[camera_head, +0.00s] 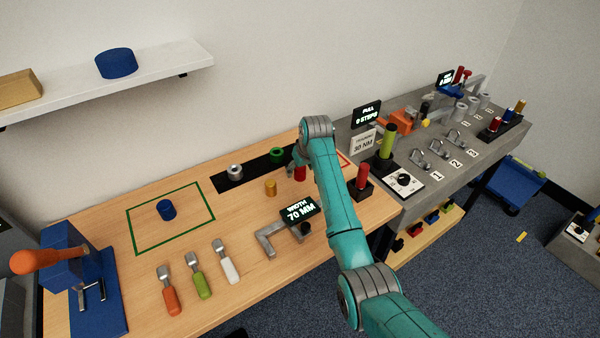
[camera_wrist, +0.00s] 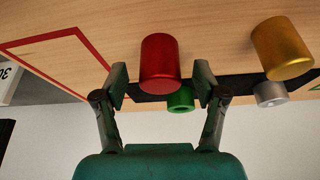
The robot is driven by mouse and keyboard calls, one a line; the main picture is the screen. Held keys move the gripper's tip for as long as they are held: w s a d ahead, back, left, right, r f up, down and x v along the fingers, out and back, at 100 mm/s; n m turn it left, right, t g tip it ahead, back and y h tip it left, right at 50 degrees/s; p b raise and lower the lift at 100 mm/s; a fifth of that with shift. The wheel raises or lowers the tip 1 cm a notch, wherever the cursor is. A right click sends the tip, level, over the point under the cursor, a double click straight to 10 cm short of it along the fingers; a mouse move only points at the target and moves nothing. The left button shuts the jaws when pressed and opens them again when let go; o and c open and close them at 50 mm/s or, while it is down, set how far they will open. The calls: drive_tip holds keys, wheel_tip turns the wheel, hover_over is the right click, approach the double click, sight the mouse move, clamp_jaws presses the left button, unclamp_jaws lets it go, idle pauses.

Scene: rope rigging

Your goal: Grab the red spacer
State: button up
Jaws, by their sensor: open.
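The red spacer (camera_wrist: 160,62) is a short red cylinder standing on the wooden table. In the head view the red spacer (camera_head: 300,173) is partly hidden behind my teal arm. My gripper (camera_wrist: 161,82) is open in the wrist view, with one finger on each side of the near end of the red spacer. I cannot tell whether either finger touches it. In the head view my gripper (camera_head: 295,163) is mostly hidden by my arm.
A gold cylinder (camera_head: 270,187) stands left of the red spacer. A black strip (camera_head: 252,168) holds a silver ring (camera_head: 235,172) and a green ring (camera_head: 277,155). A width display (camera_head: 299,209) stands in front. A red outline (camera_wrist: 60,38) marks the table beside the spacer.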

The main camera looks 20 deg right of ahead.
drive_tip(key=shift+c, duration=0.2)
drive_tip(key=c, duration=1.3)
drive_tip(key=shift+o, duration=0.2)
